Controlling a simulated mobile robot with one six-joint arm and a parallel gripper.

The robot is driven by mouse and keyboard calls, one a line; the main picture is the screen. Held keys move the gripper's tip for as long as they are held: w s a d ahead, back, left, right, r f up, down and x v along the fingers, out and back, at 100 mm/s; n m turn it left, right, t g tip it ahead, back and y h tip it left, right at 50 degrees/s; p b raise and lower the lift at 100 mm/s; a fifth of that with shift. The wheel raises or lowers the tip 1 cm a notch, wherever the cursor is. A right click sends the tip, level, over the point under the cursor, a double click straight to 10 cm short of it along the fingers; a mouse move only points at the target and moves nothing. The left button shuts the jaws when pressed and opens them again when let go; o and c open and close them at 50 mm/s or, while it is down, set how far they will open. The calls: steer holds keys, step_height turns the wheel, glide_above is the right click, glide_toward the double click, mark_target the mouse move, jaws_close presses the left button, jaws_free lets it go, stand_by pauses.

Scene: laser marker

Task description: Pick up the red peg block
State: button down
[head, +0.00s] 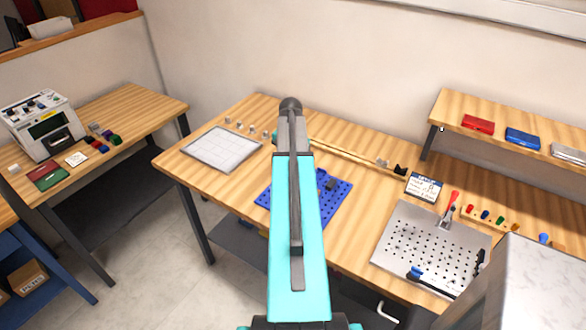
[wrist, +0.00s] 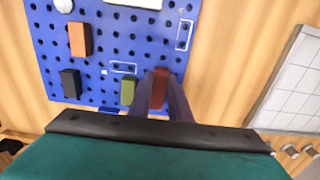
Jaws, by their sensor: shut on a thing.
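The red peg block (wrist: 160,88) is in the wrist view, upright between the fingers of my gripper (wrist: 162,95). My gripper is shut on it. The block is over the blue pegboard (wrist: 110,50), near its right edge. I cannot tell whether its lower end still touches the board. In the head view my arm hides the block and much of the blue pegboard (head: 338,213).
On the pegboard stand an orange block (wrist: 80,39), a black block (wrist: 70,83) and a green block (wrist: 128,91), the green one close beside my gripper. A white gridded tray (head: 222,149) lies left on the table. A perforated metal plate (head: 430,232) is at right.

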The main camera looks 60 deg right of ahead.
steer(key=shift+r+b, duration=0.7)
steer(key=shift+r, duration=0.6)
steer(key=shift+a+r, duration=0.1)
steer(key=shift+r, duration=0.2)
steer(key=a+b, duration=0.1)
steer(key=a, duration=0.3)
steer(key=s+a+b, duration=0.1)
steer(key=a, duration=0.4)
steer(key=s+a+r+b, duration=0.1)
steer(key=a+b, duration=0.1)
steer(key=a, duration=0.2)
steer(key=shift+s+a, duration=0.2)
steer(key=shift+s, duration=0.05)
steer(key=shift+s+a+r, duration=0.1)
steer(key=shift+a+r, duration=0.05)
steer(key=shift+a, duration=0.4)
steer(key=shift+s+a+r, duration=0.1)
steer(key=shift+a, duration=0.45)
steer(key=shift+w, duration=0.15)
